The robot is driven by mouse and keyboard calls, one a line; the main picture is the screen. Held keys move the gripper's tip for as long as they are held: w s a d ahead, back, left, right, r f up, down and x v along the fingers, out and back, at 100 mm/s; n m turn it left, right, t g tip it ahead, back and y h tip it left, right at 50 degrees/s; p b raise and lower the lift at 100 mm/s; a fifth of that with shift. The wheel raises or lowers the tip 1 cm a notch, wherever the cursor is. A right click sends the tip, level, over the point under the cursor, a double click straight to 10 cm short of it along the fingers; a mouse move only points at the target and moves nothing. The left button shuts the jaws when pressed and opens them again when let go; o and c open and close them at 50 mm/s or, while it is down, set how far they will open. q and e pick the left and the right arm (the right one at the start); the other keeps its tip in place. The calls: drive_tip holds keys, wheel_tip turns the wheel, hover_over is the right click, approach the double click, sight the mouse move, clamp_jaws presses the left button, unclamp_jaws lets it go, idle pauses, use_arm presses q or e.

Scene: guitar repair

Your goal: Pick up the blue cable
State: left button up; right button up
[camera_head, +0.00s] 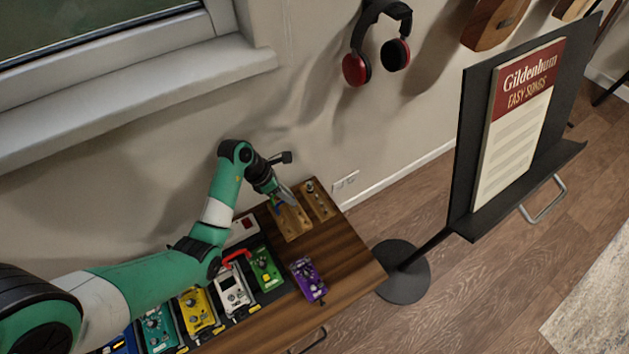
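I cannot make out a blue cable in this view. My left arm comes in from the left and reaches over the far end of the wooden table (345,262). My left gripper (286,196) points down at a light wooden block (294,222) near the wall. Its fingers are small and close together here, so I cannot tell whether they are open or shut, or whether they hold anything. My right gripper is not in view.
Several effect pedals stand in a row, including a green one (266,270), a white one (233,292) and a yellow one (197,311). A red cable (236,256) lies by them. A purple pedal (308,279) sits apart. A music stand (467,150) stands right of the table.

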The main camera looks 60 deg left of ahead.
sight(282, 202)
use_arm(q)
drive_tip(key=shift+s+a+r+n+p, duration=0.15)
drive_tip(key=shift+s+a+n+p, duration=0.15)
drive_tip(key=shift+a, duration=0.3)
drive_tip(key=shift+s+a+r+n+p, duration=0.15)
drive_tip(key=shift+s+a+n, duration=0.2)
drive_tip(key=shift+a, duration=0.25)
drive_tip(key=s+f, duration=0.1)
drive_tip(key=s+f+b, duration=0.1)
drive_tip(key=shift+s+a+f+n, duration=0.3)
drive_tip(key=shift+s+a+n, duration=0.05)
drive_tip(key=shift+s, duration=0.05)
drive_tip(key=shift+w+f+b, duration=0.1)
drive_tip(key=shift+f+b, duration=0.25)
drive_tip(key=shift+b, duration=0.2)
drive_tip(key=b+x, duration=0.3)
drive_tip(key=x, duration=0.1)
drive_tip(key=shift+w+f+b, duration=0.2)
drive_tip(key=shift+w+b, duration=0.2)
drive_tip(key=shift+r, duration=0.15)
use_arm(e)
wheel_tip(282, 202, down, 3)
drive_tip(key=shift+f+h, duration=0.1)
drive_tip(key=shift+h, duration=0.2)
use_arm(q)
clamp_jaws()
